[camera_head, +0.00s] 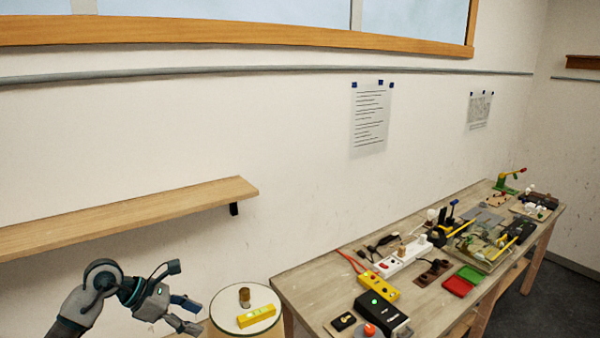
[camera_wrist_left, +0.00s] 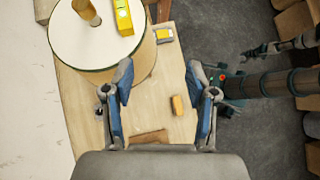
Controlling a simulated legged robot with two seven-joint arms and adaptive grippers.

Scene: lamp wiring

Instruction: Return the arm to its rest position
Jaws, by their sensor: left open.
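My left gripper (camera_head: 187,315) is at the lower left of the head view, its fingers spread, with nothing between them. Its arm comes in from the lower left, in front of the wall and below the shelf. In the left wrist view the two blue-lined fingers (camera_wrist_left: 160,85) stand wide apart above a wooden surface and touch nothing. A dark arm-like part (camera_wrist_left: 280,84) shows at the right of that view; its end is too small to read. My right gripper does not show in the head view.
A round white-topped stand (camera_head: 228,302) with a yellow level (camera_head: 256,316) and a brown cylinder (camera_head: 244,297) is right of the gripper. A wooden shelf (camera_head: 120,215) juts from the wall above. The workbench (camera_head: 310,290), crowded with electrical parts, runs to the right.

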